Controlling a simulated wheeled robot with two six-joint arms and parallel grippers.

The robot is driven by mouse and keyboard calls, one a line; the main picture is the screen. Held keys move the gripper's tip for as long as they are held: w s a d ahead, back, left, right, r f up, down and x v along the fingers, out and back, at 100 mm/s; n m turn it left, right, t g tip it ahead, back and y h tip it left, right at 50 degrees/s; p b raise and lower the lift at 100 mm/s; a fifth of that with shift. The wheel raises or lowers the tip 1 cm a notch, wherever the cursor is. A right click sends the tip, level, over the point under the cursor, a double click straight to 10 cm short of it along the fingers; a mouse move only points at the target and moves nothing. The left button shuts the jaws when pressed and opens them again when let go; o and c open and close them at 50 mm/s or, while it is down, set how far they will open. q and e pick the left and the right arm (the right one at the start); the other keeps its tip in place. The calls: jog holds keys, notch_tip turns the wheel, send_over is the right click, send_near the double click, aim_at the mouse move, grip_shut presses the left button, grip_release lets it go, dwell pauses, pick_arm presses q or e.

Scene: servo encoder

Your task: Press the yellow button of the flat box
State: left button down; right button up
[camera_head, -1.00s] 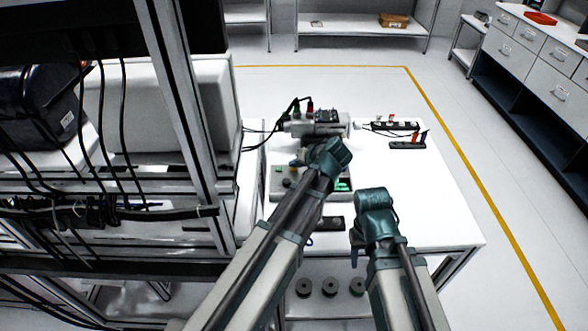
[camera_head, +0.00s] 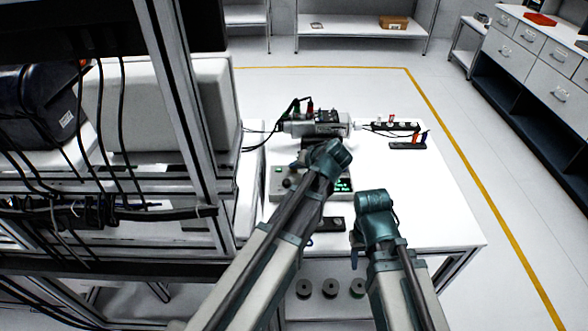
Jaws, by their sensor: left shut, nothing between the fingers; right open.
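A low grey box (camera_head: 277,190) lies on the white table, with a dark knob (camera_head: 287,183) and a green-lit display (camera_head: 344,186). My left forearm and wrist cover its middle. No yellow button shows; I cannot tell whether it is behind my arm. My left gripper (camera_head: 299,164) is over the far part of the grey box, mostly hidden by its wrist; it looks shut and empty. My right gripper (camera_head: 354,257) points down near the table's front edge, right of the grey box, open and mostly hidden behind its wrist.
A motor-like device (camera_head: 317,125) with cables stands behind the grey box. A black strip (camera_head: 407,146) with red and blue parts lies at the back right. A small black box (camera_head: 331,224) lies in front. The table's right side (camera_head: 430,205) is clear.

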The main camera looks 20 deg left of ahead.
pick_arm(q)
jog(key=shift+r+p, duration=0.7)
jog(key=shift+r, duration=0.1)
notch_tip(320, 180, up, 5)
jog(key=p, duration=0.5)
dwell(0.6)
